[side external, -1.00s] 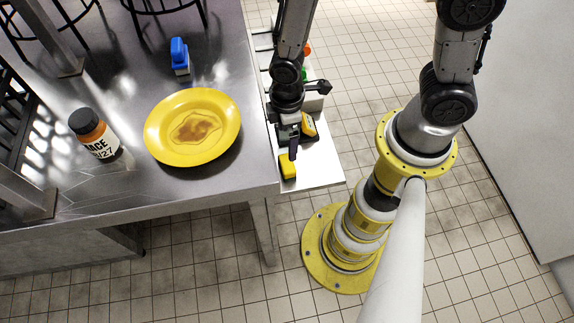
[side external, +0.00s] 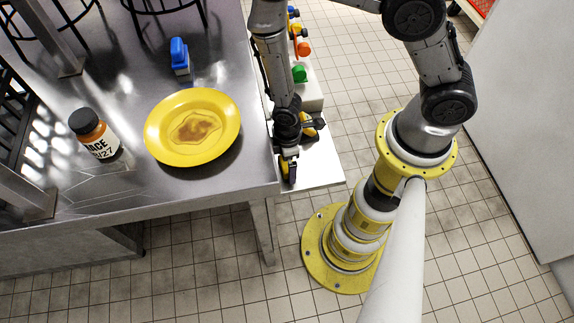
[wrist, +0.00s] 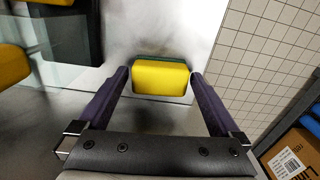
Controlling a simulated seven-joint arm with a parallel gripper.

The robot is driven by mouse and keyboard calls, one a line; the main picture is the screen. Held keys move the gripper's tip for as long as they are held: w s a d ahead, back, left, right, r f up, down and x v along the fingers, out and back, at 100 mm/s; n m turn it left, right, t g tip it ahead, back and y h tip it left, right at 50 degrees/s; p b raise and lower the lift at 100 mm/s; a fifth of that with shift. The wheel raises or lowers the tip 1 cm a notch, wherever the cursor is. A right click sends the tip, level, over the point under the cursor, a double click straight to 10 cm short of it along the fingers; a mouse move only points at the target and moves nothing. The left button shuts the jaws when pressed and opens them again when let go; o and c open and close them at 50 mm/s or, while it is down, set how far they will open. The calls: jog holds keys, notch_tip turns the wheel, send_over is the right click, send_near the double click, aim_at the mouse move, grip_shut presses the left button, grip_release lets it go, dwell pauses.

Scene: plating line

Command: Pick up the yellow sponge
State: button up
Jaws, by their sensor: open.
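The yellow sponge (wrist: 160,77) has a dark green backing and lies on the metal shelf. In the wrist view it sits between the two purple-padded fingers of my gripper (wrist: 160,74). The fingers are open, one on each side, with narrow gaps to the sponge. In the side view my gripper (side external: 288,172) is down at the sponge near the shelf's front end, and hides most of the sponge.
A yellow plate (side external: 228,140) with a brown stain, an orange-labelled bottle (side external: 97,138) and a blue-topped item (side external: 180,56) stand on the metal table. Another yellow object (wrist: 10,65) is at the wrist view's left. A cardboard box (wrist: 290,160) shows at lower right.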

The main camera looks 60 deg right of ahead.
jog(key=shift+f, duration=0.25)
jog(key=c, duration=1.1)
jog(key=shift+r, duration=0.1)
jog(key=shift+c, duration=0.2)
